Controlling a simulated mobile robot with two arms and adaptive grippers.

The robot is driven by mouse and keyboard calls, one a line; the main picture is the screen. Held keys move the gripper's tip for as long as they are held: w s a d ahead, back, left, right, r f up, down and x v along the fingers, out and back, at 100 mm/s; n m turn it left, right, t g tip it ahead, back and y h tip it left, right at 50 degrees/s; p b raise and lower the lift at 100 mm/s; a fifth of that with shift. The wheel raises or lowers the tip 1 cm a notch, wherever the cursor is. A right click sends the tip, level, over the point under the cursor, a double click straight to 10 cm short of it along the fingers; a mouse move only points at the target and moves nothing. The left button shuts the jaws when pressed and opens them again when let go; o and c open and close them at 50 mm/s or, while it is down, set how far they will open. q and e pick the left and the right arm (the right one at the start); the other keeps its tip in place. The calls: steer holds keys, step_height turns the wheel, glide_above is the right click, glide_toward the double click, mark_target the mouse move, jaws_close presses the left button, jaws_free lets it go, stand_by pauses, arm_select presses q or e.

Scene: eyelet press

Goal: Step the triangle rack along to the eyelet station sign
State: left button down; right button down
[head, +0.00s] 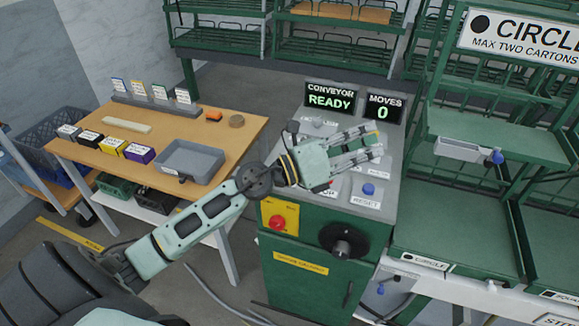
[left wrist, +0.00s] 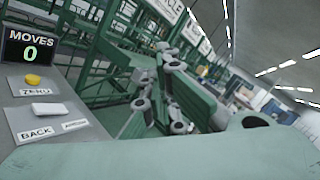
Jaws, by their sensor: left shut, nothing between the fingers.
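A green control console (head: 330,262) has a display reading CONVEYOR READY (head: 330,100) and one reading MOVES 0 (head: 383,107). My left gripper (head: 376,145) is shut and empty above the sloping panel, hiding several buttons and labels. A blue RESET button (head: 368,189) shows below it. The left wrist view shows the MOVES 0 display (left wrist: 31,48), a yellow ZERO button (left wrist: 33,79) and a white BACK button (left wrist: 48,109). A green rack (head: 450,215) carries a CIRCLE sign (head: 520,38). I cannot make out a triangle rack or an eyelet station sign. My right gripper is out of view.
A wooden table (head: 225,125) left of the console holds a grey tray (head: 190,160), several small label boxes (head: 111,147) and a card holder (head: 150,103). Green wire shelving (head: 335,45) stands behind. The console front has a red knob (head: 278,223) and a black handwheel (head: 343,241).

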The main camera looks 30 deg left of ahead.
arm_select(q)
steer(key=w+a+f+m+g+y, duration=0.1)
steer(key=a+f+m+g+y, duration=0.1)
steer(key=a, duration=0.4)
steer(key=w+a+f+m+g+y, duration=0.1)
steer(key=a+f+m+g+y, duration=0.1)
steer(key=a+m+y, duration=0.3)
steer(key=w+a+f+m+g+y, duration=0.1)
steer(key=a+f+m+g+y, duration=0.1)
steer(key=a, duration=0.6)
steer(key=shift+m+g+y, duration=0.4)
steer(key=shift+m+y, duration=0.4)
steer(key=shift+m, duration=0.2)
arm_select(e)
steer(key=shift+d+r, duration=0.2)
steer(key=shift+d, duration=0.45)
